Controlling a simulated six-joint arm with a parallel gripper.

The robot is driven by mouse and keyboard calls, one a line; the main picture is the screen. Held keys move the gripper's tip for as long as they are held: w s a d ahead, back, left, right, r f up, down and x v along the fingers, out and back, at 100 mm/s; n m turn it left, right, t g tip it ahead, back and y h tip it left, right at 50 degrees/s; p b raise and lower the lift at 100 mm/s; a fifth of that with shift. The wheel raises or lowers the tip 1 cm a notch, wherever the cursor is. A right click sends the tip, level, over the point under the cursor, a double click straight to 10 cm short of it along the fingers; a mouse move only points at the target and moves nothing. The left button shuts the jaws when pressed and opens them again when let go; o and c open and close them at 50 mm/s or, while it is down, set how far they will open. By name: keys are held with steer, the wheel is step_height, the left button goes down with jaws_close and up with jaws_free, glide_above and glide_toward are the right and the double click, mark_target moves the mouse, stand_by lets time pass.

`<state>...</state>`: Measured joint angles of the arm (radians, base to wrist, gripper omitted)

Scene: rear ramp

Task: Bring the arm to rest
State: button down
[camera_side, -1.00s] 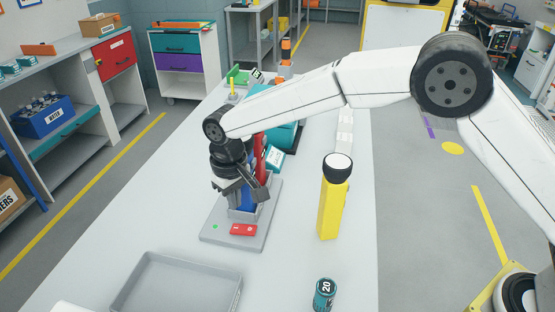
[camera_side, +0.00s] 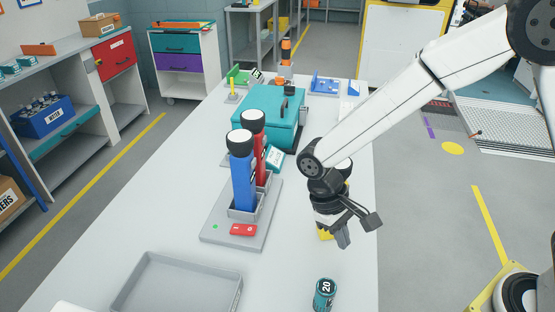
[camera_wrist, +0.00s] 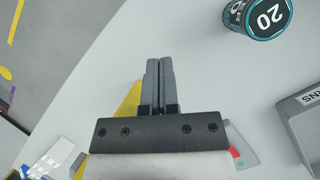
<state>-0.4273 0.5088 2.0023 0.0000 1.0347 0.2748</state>
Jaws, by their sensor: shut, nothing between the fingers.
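My gripper (camera_side: 352,231) is shut and empty above the right side of the white table (camera_side: 150,200). In the wrist view its two fingers (camera_wrist: 160,84) lie together with nothing between them. It hangs in front of a yellow flashlight (camera_side: 324,235), which is mostly hidden behind it in the side view. A yellow edge also shows beside the fingers in the wrist view (camera_wrist: 125,105). A blue flashlight (camera_side: 243,180) and a red flashlight (camera_side: 261,150) stand upright in the grey holder (camera_side: 226,230) left of my gripper.
A teal cylinder marked 20 (camera_side: 324,295) stands near the front, below my gripper. A grey tray (camera_side: 178,285) lies at the front left. A teal toolbox (camera_side: 268,112) is behind the holder. The table left of the holder is clear.

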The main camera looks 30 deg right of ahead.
steer(key=s+d+r+m+t+y, duration=0.1)
steer(key=d+t, duration=0.5)
steer(key=d, duration=0.8)
step_height(320, 180, up, 2)
steer(key=shift+s+r+m+t+y, duration=0.2)
steer(key=shift+s+m+t+y, duration=0.25)
steer(key=shift+s, duration=0.2)
